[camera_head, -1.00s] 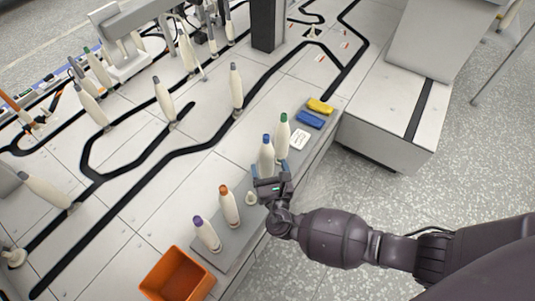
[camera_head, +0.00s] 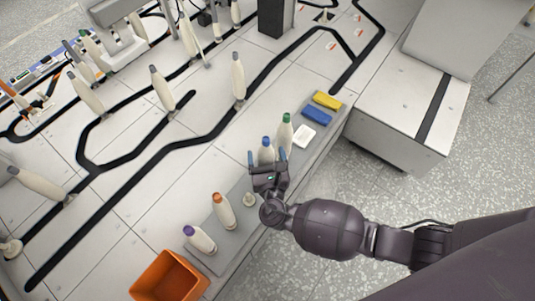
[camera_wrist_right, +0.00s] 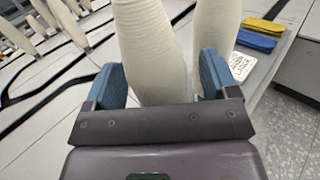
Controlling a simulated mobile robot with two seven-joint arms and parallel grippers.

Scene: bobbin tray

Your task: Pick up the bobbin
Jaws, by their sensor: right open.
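The bobbins are tall, cream-coloured cones with coloured tips. A blue-tipped bobbin (camera_head: 266,154) stands upright at the grey tray's edge, with a green-tipped bobbin (camera_head: 286,134) just behind it to the right. My right gripper (camera_head: 267,156) is open at the blue-tipped bobbin, its lower part hidden by the gripper. In the right wrist view, one bobbin (camera_wrist_right: 150,50) rises between the blue fingers, and a second bobbin (camera_wrist_right: 212,30) shows behind the right finger. Contact cannot be told. An orange-tipped bobbin (camera_head: 223,212) and a purple-tipped bobbin (camera_head: 200,241) stand nearer. My left gripper is not in view.
The grey tray (camera_head: 232,238) runs along the table edge. A small pale knob (camera_head: 249,199) stands near the gripper. An orange bin (camera_head: 168,278) is at the front.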

